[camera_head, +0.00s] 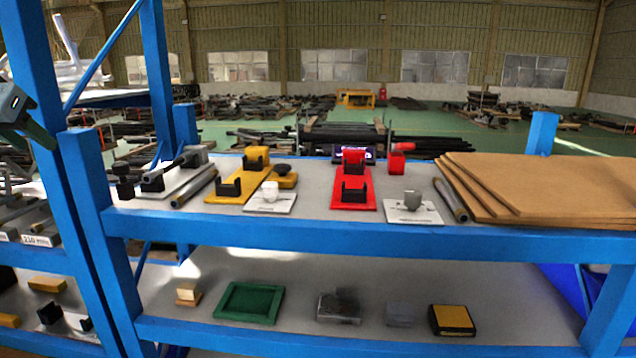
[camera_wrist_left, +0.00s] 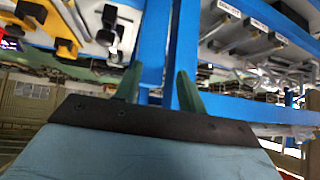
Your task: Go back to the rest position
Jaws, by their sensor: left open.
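My left gripper (camera_head: 36,132) is at the far left edge of the head view, in front of the blue upright and apart from the shelf goods. In the left wrist view its two green fingers (camera_wrist_left: 160,88) stand apart with nothing between them, so it is open and empty. A blue rack post shows behind and between the fingers in that view. My right gripper is in neither view.
The blue rack (camera_head: 300,232) spans the front. Its top shelf holds a yellow stand (camera_head: 230,187), a red stand (camera_head: 353,190), metal tubes and brown boards (camera_head: 560,185). A green tray (camera_head: 248,303) lies on the lower shelf. Blue posts stand close to my left gripper.

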